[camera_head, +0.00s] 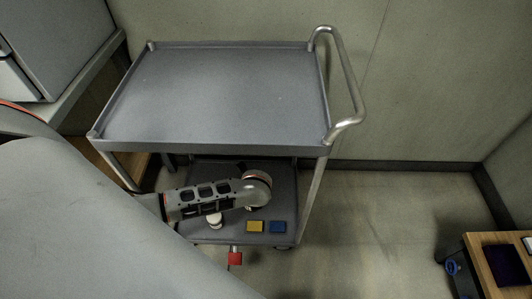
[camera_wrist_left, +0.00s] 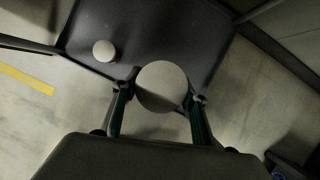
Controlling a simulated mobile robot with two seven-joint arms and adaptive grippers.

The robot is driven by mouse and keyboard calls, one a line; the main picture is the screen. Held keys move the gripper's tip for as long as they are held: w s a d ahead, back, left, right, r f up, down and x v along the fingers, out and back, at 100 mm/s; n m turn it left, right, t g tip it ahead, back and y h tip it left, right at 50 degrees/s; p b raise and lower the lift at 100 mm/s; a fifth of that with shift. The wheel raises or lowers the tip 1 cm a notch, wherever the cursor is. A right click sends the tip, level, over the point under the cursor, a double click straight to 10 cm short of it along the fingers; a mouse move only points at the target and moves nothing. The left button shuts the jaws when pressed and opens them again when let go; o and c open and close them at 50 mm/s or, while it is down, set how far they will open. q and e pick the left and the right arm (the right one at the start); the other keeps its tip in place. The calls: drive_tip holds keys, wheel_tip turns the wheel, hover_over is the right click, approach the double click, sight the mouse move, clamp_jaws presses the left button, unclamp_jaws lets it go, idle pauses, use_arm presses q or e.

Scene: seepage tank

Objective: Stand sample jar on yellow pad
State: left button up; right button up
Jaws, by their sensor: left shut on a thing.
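My left gripper (camera_wrist_left: 158,103) is shut on a round, pale-topped jar (camera_wrist_left: 162,84), seen from above in the left wrist view, with a dark finger on each side. In the head view my left arm reaches over the cart's lower shelf, and its wrist hides the fingers. The yellow pad (camera_head: 255,226) lies near the shelf's front edge, right of a small white jar (camera_head: 214,221). A second round pale object (camera_wrist_left: 104,51) sits on the shelf in the left wrist view. I cannot tell whether the held jar touches the shelf. My right gripper is not in view.
A blue pad (camera_head: 278,227) lies just right of the yellow one. The cart's empty upper tray (camera_head: 220,95) overhangs the lower shelf (camera_head: 285,190). A wooden table (camera_head: 480,262) is at lower right.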

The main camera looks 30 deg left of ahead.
use_arm(q)
drive_tip(key=f, duration=0.1)
drive_tip(key=f+b, duration=0.1)
drive_tip(key=f, duration=0.1)
drive_tip(key=shift+s+f, duration=0.1)
drive_tip(key=shift+s, duration=0.15)
wheel_tip(320, 180, down, 17)
drive_tip(key=b, duration=0.8)
drive_tip(key=shift+s+r+b, duration=0.1)
drive_tip(key=shift+r+b, duration=0.1)
drive_tip(key=shift+b, duration=0.1)
drive_tip(key=shift+w+f, duration=0.25)
drive_tip(key=shift+w, duration=0.05)
drive_tip(key=shift+w+r, duration=0.1)
drive_tip(key=shift+r, duration=0.05)
drive_tip(key=shift+f, duration=0.2)
drive_tip(key=o, duration=1.3)
drive_tip(key=shift+o, duration=0.2)
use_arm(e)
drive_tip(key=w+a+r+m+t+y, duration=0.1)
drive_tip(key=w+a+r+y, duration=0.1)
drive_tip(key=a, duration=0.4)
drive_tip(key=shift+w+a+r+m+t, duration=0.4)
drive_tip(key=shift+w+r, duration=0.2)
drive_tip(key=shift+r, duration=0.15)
